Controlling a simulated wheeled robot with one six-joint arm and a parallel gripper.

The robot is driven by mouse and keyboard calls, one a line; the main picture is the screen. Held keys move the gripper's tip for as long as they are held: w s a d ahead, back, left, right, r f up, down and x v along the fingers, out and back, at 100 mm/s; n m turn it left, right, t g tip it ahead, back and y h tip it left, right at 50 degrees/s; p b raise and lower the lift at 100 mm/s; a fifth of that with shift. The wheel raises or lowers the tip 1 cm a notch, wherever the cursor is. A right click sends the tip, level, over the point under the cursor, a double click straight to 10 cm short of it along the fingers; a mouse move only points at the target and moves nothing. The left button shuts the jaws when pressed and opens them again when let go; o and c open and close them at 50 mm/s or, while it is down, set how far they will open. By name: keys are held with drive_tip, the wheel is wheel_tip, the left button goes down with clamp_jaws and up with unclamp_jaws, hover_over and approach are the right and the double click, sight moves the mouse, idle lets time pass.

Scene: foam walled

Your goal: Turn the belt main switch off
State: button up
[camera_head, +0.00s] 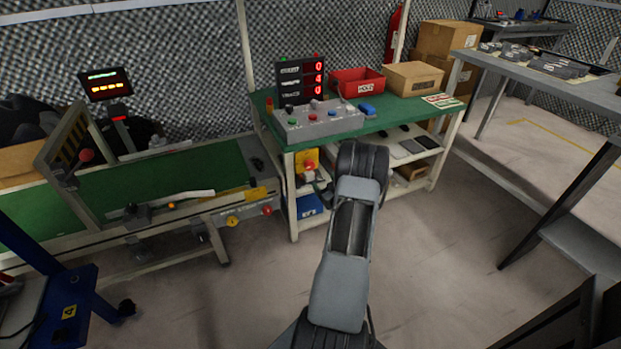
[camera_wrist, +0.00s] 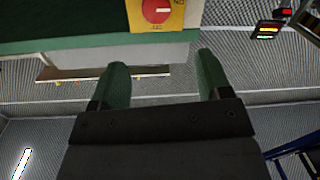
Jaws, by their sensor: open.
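The belt main switch is a red rotary knob on a yellow plate (camera_head: 307,161), mounted at the front left corner of the green workbench. In the wrist view, the red knob (camera_wrist: 156,10) shows at the top edge with a pale, roughly horizontal mark; the frame edge cuts off part of the plate. My gripper (camera_wrist: 160,62) is open and empty, its two greenish fingers apart with the knob beyond their tips. No contact shows. In the head view my arm reaches toward the bench, and the gripper is hard to make out beside the switch.
The green workbench (camera_head: 372,127) holds a grey button panel (camera_head: 318,121), a red bin (camera_head: 357,82) and a cardboard box (camera_head: 413,78). A conveyor (camera_head: 165,182) stands at left, a grey table (camera_head: 560,85) at right. The floor (camera_head: 440,255) between is clear.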

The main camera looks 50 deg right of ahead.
sight(311, 167)
drive_tip(key=b+x, duration=0.1)
drive_tip(key=x, duration=0.3)
drive_tip(key=b+x, duration=0.1)
drive_tip(key=x, duration=0.3)
drive_tip(key=f+b+x, duration=0.1)
drive_tip(key=x, duration=0.4)
drive_tip(key=shift+s+d+b, duration=0.1)
drive_tip(key=shift+d+b, duration=0.1)
drive_tip(key=shift+b, duration=0.2)
drive_tip(key=c, duration=0.9)
